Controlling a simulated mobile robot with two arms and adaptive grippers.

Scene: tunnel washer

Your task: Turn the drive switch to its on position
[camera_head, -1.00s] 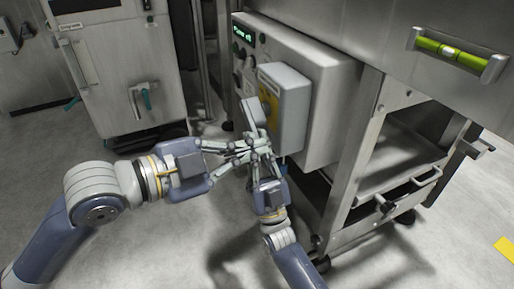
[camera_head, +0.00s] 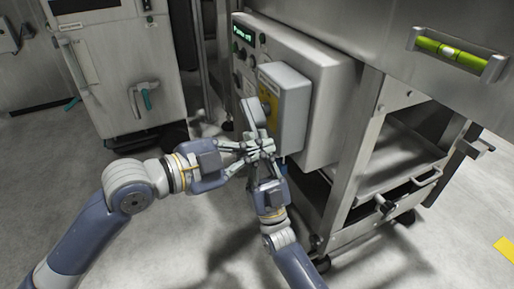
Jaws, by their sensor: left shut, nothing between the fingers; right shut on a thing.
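The drive switch is a grey lever handle (camera_head: 253,113) on a yellow plate on the front of a grey switch box (camera_head: 290,105). My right gripper (camera_head: 262,146) comes from below and is shut on the lower end of the handle, though the grasp is partly hidden by crossing fingers. My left gripper (camera_head: 246,150) comes in from the left, shut and empty. Its fingertips overlap the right gripper's fingers in the picture, and I cannot tell whether they touch.
The switch box sits on a control panel (camera_head: 325,75) with a green-lit display (camera_head: 243,34) and several dark knobs. A steel frame with shelves (camera_head: 400,170) stands to the right. A pale cabinet (camera_head: 112,65) with a teal-handled valve stands at the back left. The floor at left is clear.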

